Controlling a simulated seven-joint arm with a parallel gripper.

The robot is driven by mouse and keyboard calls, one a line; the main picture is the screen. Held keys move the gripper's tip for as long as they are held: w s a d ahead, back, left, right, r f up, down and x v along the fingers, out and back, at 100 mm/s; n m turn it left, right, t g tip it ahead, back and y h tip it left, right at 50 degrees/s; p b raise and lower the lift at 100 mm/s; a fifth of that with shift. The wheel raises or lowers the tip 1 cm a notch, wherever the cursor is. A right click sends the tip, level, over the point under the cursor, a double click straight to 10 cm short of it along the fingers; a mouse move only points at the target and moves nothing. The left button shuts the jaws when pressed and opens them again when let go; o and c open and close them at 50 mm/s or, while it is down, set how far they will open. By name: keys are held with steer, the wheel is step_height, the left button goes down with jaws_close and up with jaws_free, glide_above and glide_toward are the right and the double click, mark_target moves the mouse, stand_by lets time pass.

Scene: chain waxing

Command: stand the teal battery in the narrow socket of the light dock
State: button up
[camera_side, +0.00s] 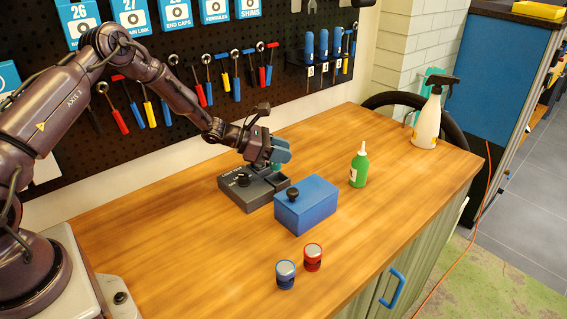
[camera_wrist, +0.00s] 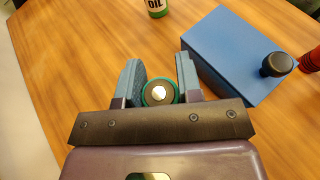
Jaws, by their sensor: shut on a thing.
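My gripper (camera_side: 277,157) is shut on the teal battery, above the back right part of a dark grey dock (camera_side: 262,198). In the wrist view the battery (camera_wrist: 147,99) sits between the two fingers (camera_wrist: 158,88), its round end with a silver contact facing the camera. In the side view only a little teal (camera_side: 277,167) shows below the fingers. I cannot tell whether its lower end is in a socket or above one. The dock is hidden in the wrist view.
A blue box (camera_side: 312,208) with a black knob stands close to the right of the dock. Red (camera_side: 312,256) and blue (camera_side: 285,273) cylinders stand in front. A green bottle (camera_side: 359,168) and a spray bottle (camera_side: 427,120) stand further right. The front left tabletop is clear.

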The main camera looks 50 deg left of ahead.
steer(key=f, duration=0.1)
steer(key=w+f, duration=0.1)
steer(key=f, duration=0.1)
steer(key=shift+f, duration=0.5)
steer(key=shift+f, duration=0.25)
steer(key=shift+f, duration=0.3)
steer(key=o, duration=0.8)
steer(key=shift+s, duration=0.1)
steer(key=shift+o, duration=0.7)
steer(key=shift+f, duration=0.1)
